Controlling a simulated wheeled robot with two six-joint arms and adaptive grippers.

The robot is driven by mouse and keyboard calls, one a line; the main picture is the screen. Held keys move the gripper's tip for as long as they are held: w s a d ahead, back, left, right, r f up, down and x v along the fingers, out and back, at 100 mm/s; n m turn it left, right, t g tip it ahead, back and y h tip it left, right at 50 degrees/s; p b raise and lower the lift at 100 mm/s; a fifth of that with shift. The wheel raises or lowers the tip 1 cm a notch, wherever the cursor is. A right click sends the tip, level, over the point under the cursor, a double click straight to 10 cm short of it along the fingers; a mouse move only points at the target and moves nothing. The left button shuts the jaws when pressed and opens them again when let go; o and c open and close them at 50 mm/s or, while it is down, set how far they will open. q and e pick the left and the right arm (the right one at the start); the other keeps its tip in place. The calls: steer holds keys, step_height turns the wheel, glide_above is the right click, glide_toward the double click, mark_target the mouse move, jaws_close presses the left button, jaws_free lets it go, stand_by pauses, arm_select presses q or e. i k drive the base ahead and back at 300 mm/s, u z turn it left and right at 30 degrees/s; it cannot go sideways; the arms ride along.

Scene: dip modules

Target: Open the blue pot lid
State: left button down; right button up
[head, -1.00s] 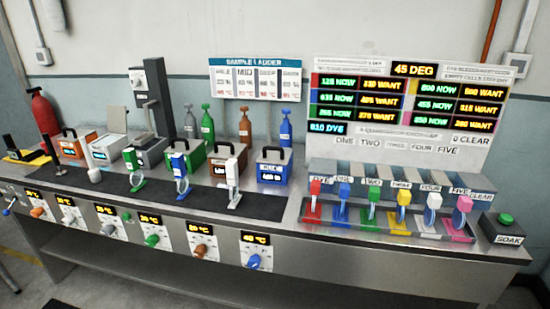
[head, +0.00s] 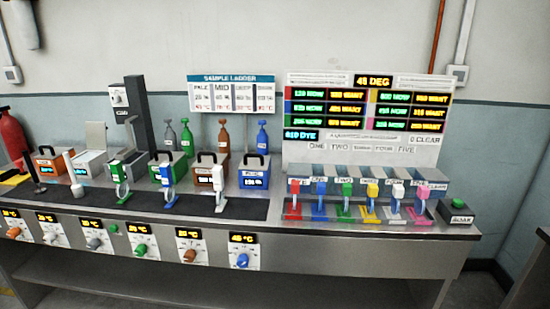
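The blue pot (head: 255,181) stands on the counter near the middle of the head view. It is a blue box with a small lit display on its front. A dark lid with an upright black handle (head: 256,158) sits on top and looks shut. A blue knob (head: 242,261) is on the counter's front panel below it. Neither of my grippers is in view.
A brown pot (head: 207,172) stands just left of the blue pot. A white clamp (head: 219,192) stands in front between them. Several coloured clamps fill a tray (head: 343,215) to the right. A blue bottle (head: 263,139) stands behind. The dark mat (head: 245,208) has bare room in front.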

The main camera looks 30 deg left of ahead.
mark_target(259, 163)
steer(key=z, duration=0.05)
steer(key=i, duration=1.15)
steer(key=u, duration=0.5)
